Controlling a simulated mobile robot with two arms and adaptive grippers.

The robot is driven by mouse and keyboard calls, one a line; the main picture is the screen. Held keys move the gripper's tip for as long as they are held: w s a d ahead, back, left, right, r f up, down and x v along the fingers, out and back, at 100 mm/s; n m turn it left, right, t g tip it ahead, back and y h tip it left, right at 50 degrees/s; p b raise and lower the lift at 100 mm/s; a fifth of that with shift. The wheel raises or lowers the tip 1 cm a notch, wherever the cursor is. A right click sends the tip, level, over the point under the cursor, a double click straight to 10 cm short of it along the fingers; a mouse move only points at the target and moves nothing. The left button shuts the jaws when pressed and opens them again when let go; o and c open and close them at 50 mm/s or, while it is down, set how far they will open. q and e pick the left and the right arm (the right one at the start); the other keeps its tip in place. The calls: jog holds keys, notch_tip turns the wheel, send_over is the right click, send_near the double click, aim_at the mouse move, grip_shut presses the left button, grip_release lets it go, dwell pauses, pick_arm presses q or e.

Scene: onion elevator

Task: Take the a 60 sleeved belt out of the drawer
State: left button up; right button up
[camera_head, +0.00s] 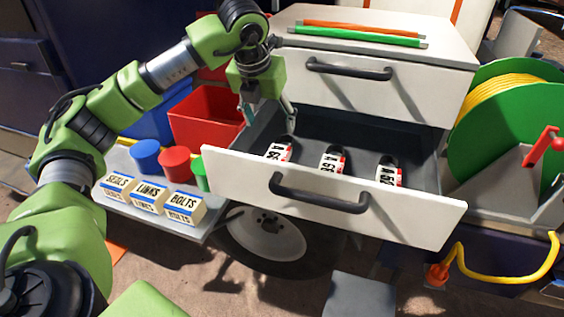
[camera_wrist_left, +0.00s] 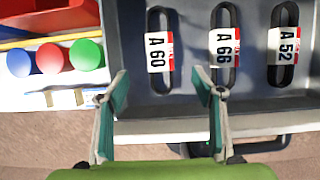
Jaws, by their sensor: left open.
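The lower drawer (camera_head: 330,203) is pulled open and holds three dark looped belts in white and red sleeves. The A 60 sleeved belt (camera_head: 278,152) lies at the left; its sleeve reads A 60 in the left wrist view (camera_wrist_left: 159,52). The A 66 belt (camera_head: 332,160) lies in the middle and the A 52 belt (camera_head: 389,172) at the right. My left gripper (camera_head: 268,114) is open and empty above the drawer's left end. In the left wrist view its fingertips (camera_wrist_left: 161,82) are spread just short of the A 60 belt, apart from it. My right gripper is not in view.
The drawer handle (camera_head: 318,199) sticks out in front. A closed drawer (camera_head: 400,92) is above. A red bin (camera_head: 204,115), coloured cylinders (camera_head: 174,163) and labelled boxes (camera_head: 150,197) stand left. A green reel (camera_head: 490,128) stands right.

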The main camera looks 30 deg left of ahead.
pick_arm(q)
jog(key=p, duration=0.3)
send_over(277, 154)
jog(key=s, duration=0.2)
jog(key=f, duration=0.8)
jog(key=shift+w+d+f, duration=0.1)
jog(key=shift+w+d, duration=0.1)
jog(key=shift+w, duration=0.05)
jog(key=shift+f, duration=0.3)
jog(key=p+x, duration=0.1)
jog(key=x, duration=0.1)
jog(key=p+x, duration=0.1)
jog(key=x, duration=0.1)
jog(key=shift+s+f+p, duration=0.1)
jog(key=shift+s+p, duration=0.1)
jog(key=shift+p, duration=0.15)
jog(key=shift+w+a+f, duration=0.1)
jog(key=shift+f, duration=0.15)
jog(key=shift+r, duration=0.1)
jog(key=c, duration=1.3)
